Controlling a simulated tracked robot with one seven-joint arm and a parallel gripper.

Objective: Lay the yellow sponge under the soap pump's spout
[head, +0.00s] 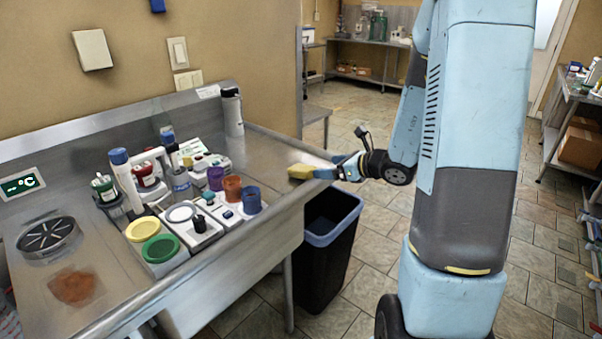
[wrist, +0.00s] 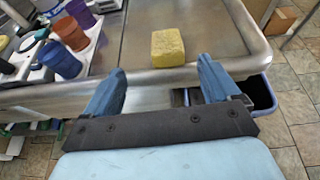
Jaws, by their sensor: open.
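The yellow sponge (head: 300,171) lies at the right front edge of the steel counter. In the wrist view the sponge (wrist: 168,46) sits on the counter just beyond my fingertips, roughly centred between them. My gripper (head: 333,170) is beside the sponge at the counter's edge. Its blue fingers (wrist: 161,67) are spread open with nothing between them. A small bottle with a dark top (head: 180,181), among the crowded items, may be the soap pump; its spout cannot be made out.
Purple, brown and blue cups (head: 232,188) and a tray with green and yellow round lids (head: 160,248) crowd the counter's middle. A tall grey bottle (head: 232,112) stands at the back. A black bin (head: 325,250) stands below the edge. The counter's right end is mostly clear.

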